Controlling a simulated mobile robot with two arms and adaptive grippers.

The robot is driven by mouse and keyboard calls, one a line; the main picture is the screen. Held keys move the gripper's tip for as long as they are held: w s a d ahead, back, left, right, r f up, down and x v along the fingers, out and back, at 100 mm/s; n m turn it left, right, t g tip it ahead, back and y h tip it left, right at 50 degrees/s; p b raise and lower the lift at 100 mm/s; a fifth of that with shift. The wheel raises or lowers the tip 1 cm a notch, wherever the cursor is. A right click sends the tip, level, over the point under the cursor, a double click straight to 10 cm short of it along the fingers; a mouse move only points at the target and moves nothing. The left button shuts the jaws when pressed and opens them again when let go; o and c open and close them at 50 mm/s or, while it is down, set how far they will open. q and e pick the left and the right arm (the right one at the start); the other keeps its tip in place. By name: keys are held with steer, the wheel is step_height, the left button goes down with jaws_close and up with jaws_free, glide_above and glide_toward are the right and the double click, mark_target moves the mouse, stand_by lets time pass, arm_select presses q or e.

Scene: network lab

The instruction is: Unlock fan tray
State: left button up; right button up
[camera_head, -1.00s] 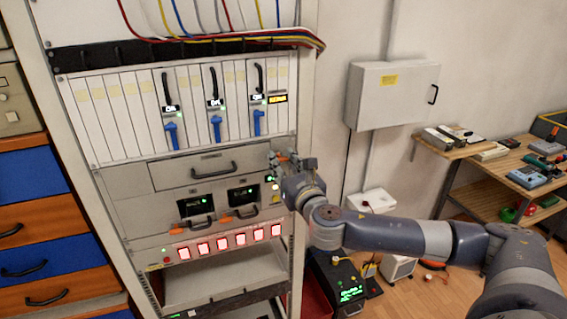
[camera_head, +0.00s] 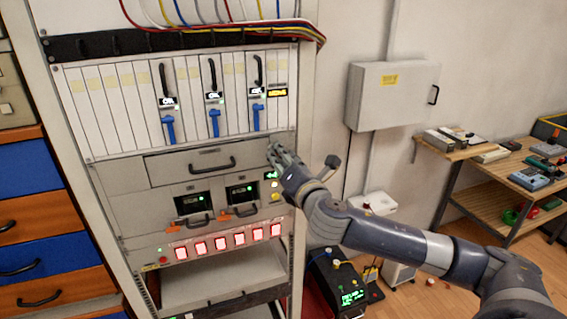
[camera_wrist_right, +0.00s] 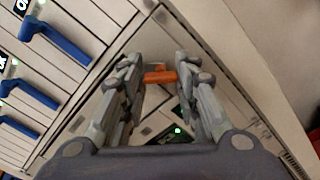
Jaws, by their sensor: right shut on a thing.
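The fan tray (camera_head: 180,169) is a grey panel with a dark bar handle, below the row of white cards in the rack. It sits flush in the rack. My right gripper (camera_head: 272,154) is at its right end. In the right wrist view, an orange latch (camera_wrist_right: 160,77) lies crosswise between the fingers of the right gripper (camera_wrist_right: 162,82), which are shut on it. In the head view the fingers hide this latch. My left gripper is not in view.
White cards with blue levers (camera_head: 214,124) stand above the tray. Two power units with green-lit displays (camera_head: 242,192) and orange tabs sit below it, above red-lit switches (camera_head: 221,243). A grey wall cabinet (camera_head: 393,97) and wooden workbench (camera_head: 470,149) stand to the right.

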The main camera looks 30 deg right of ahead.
steer(key=m+b, duration=0.2)
steer(key=m, duration=0.7)
steer(key=shift+f+m, duration=0.1)
steer(key=shift+m, duration=0.2)
stand_by(0.5)
steer(key=o, duration=1.1)
steer(key=shift+c, duration=0.2)
steer(key=shift+s, duration=0.1)
steer(key=v, duration=0.7)
steer(key=shift+s, duration=0.15)
